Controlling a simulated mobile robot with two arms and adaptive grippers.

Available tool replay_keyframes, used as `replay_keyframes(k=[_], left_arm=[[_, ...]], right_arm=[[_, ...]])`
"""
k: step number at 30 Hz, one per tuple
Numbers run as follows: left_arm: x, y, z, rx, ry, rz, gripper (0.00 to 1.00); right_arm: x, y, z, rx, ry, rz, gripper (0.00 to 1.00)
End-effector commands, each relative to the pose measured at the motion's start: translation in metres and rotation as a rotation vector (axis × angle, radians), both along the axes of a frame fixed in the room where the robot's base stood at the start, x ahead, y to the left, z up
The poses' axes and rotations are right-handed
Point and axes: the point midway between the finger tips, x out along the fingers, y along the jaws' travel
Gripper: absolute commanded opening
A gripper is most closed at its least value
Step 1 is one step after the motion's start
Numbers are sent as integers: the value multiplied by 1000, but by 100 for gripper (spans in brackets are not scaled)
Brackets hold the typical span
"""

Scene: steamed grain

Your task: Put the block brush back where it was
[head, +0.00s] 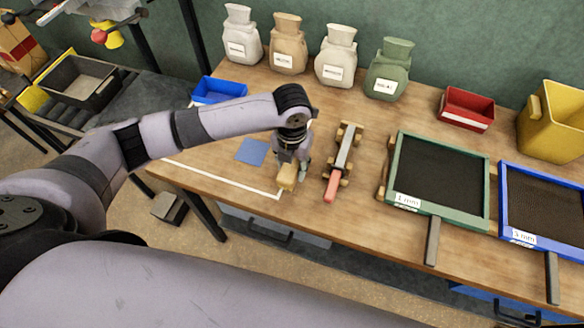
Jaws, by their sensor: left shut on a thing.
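My left gripper (293,165) is over the near part of the workbench, pointing down. It is shut on the block brush (287,178), a small tan block that shows below the fingers. The gripper hides the brush's upper part. I cannot tell whether the brush touches the bench top. A flat blue square (251,152) lies on the bench just left of the gripper. White tape lines (225,179) meet in a corner close to the brush. My right gripper is not in view.
A red-handled tool (331,187) lies on wooden rests just right of the gripper. Further right are a green-framed sieve (397,184) and a blue-framed sieve (510,228). Several sacks (338,60), a blue bin (219,91), a red bin (466,109) and a yellow bin (555,122) stand behind.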

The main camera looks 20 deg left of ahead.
Motion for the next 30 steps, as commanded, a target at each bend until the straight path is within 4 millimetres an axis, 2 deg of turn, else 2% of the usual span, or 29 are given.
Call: replay_keyframes(k=[4,15,16,25,30], left_arm=[[-1,0,-21,1,3,1,15],[0,0,-26,1,0,0,15],[0,0,-26,1,0,0,38],[0,0,-26,1,1,0,57],[0,0,-26,1,1,0,57]], right_arm=[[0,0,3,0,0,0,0],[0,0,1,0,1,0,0],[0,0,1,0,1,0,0],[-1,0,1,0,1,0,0],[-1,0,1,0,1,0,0]])
